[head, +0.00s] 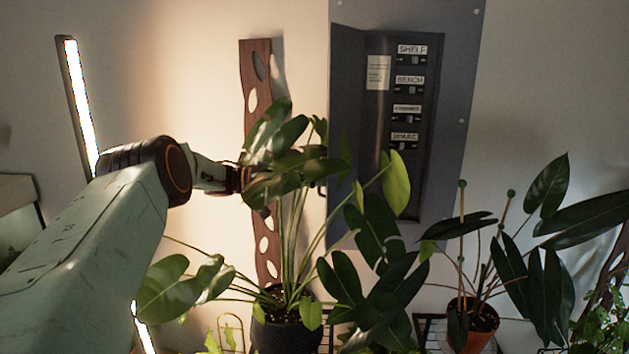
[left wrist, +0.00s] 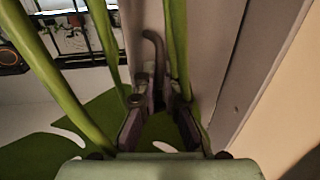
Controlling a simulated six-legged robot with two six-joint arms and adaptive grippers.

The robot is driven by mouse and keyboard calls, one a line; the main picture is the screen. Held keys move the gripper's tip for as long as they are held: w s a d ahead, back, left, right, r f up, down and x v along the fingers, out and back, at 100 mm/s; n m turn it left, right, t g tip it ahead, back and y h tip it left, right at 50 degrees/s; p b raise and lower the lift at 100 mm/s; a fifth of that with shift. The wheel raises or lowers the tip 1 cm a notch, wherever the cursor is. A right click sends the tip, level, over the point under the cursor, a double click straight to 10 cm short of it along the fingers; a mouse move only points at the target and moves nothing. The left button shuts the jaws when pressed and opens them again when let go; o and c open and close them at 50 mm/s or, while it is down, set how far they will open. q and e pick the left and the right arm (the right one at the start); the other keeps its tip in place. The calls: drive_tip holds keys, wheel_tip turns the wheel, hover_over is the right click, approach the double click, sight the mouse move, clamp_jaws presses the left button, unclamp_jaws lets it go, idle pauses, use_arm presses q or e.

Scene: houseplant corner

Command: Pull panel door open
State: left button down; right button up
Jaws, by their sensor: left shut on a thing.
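The grey panel door (head: 346,100) stands swung open on the left side of the wall panel (head: 452,110), showing labelled switches (head: 410,85) inside. My left gripper reaches in from the left toward the door's free edge, its fingers mostly hidden by plant leaves in the head view. In the left wrist view my left gripper (left wrist: 160,112) is closed around a dark curved handle (left wrist: 152,48) beside the grey door face (left wrist: 210,50). A green stem (left wrist: 175,45) runs very close to the fingers. My right gripper is not in view.
A large leafy plant in a dark pot (head: 285,330) stands before the panel, its leaves around my left wrist. Another plant in a terracotta pot (head: 474,325) stands at right. A perforated wooden board (head: 254,90) and a lit lamp bar (head: 80,100) are at left.

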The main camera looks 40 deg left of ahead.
use_arm(q)
drive_tip(key=shift+w+a+r, duration=0.15)
drive_tip(key=shift+w+r, duration=0.15)
drive_tip(key=shift+r, duration=0.2)
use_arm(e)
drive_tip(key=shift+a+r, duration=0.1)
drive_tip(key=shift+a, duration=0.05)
use_arm(q)
drive_tip(key=c, duration=1.8)
unclamp_jaws()
drive_tip(key=shift+w, duration=0.1)
drive_tip(key=o, duration=0.3)
drive_tip(key=shift+w+f, duration=0.4)
drive_tip(key=shift+w, duration=0.1)
drive_tip(key=shift+o, duration=0.2)
drive_tip(key=shift+s, duration=0.45)
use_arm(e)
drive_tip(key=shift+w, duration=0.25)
use_arm(q)
drive_tip(key=shift+w+f, duration=0.1)
drive_tip(key=shift+w, duration=0.05)
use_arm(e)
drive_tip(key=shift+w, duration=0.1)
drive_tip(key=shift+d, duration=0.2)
